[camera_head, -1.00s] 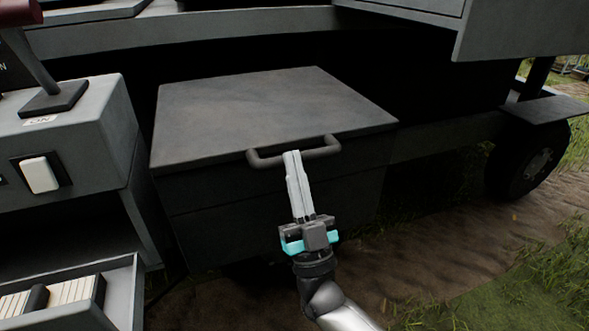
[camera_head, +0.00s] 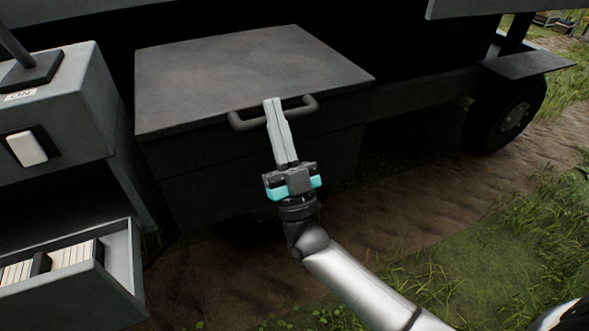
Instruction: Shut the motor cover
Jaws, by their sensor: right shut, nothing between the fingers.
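The motor cover (camera_head: 240,72) is a flat dark grey lid on a box under the machine. It lies level on the box, with no visible gap at its front edge. A dark bar handle (camera_head: 244,123) is on its front edge. My right gripper (camera_head: 272,101) is shut and empty. Its fingers cross in front of the middle of the handle, with the tips over the lid's front edge in the picture. I cannot tell whether they touch it. My left gripper is not in view.
A grey cabinet (camera_head: 80,110) with a white switch (camera_head: 28,148) stands at the left, above an open drawer (camera_head: 121,262) of light slats. A wheel (camera_head: 505,115) is at the right. Bare soil and grass lie below and to the right.

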